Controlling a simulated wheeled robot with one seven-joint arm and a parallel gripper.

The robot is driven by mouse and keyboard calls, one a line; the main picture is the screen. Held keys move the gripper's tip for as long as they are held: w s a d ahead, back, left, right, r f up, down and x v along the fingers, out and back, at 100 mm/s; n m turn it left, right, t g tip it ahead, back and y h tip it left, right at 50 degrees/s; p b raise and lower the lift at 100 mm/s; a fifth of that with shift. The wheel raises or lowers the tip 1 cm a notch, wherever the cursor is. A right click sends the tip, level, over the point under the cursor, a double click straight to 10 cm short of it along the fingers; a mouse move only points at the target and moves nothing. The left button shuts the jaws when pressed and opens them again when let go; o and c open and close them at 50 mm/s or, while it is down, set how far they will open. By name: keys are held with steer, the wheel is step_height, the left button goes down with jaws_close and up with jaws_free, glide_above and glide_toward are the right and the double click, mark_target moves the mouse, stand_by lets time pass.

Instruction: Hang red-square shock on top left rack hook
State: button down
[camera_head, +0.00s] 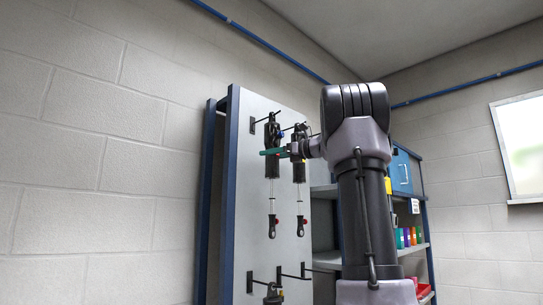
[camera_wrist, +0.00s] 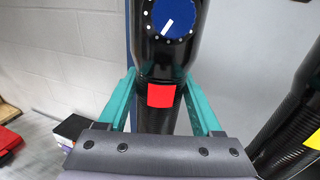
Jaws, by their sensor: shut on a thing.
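The red-square shock (camera_wrist: 162,60) is black, with a blue dial and a red square on its body. It stands upright between the teal fingers of my gripper (camera_wrist: 163,110), which is shut on it. In the head view the gripper (camera_head: 271,152) holds this shock (camera_head: 272,133) by its upper body in front of the rack panel (camera_head: 241,200). Its top end is at the top left hook (camera_head: 257,121); I cannot tell whether its eye is around the hook. Its thin rod and lower end hang straight down.
A second shock (camera_head: 299,170) hangs close on the right; a yellow-marked shock (camera_wrist: 299,125) shows at the right in the wrist view. Lower hooks (camera_head: 290,273) bear another shock (camera_head: 272,294). Blue-framed shelves (camera_head: 322,228) with coloured items stand right of the panel.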

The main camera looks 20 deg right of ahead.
steer(key=shift+s+r, duration=0.1)
jaws_free()
steer(key=shift+s+d, duration=0.1)
steer(key=shift+d, duration=0.1)
steer(key=v, duration=1)
steer(key=shift+s, duration=0.15)
steer(key=s+a+f+n+g+h, duration=0.25)
steer(key=s+a+f+n, duration=0.3)
steer(key=a+f, duration=0.3)
steer(key=s+a+f+n+g+h, duration=0.1)
steer(key=s+a+f+n+g, duration=0.4)
steer(key=a+f, duration=0.4)
steer(key=s+a+f+n+h, duration=0.1)
steer(key=s+f+n+h, duration=0.1)
steer(key=s+f+n, duration=0.3)
steer(key=s+a+f+n+h, duration=0.1)
steer(key=s+f+n+h, duration=0.2)
steer(key=s+f+n, duration=0.3)
step_height(320, 180, down, 7)
steer(key=n, duration=0.3)
steer(key=shift+s+a+f, duration=0.25)
steer(key=shift+a, duration=0.15)
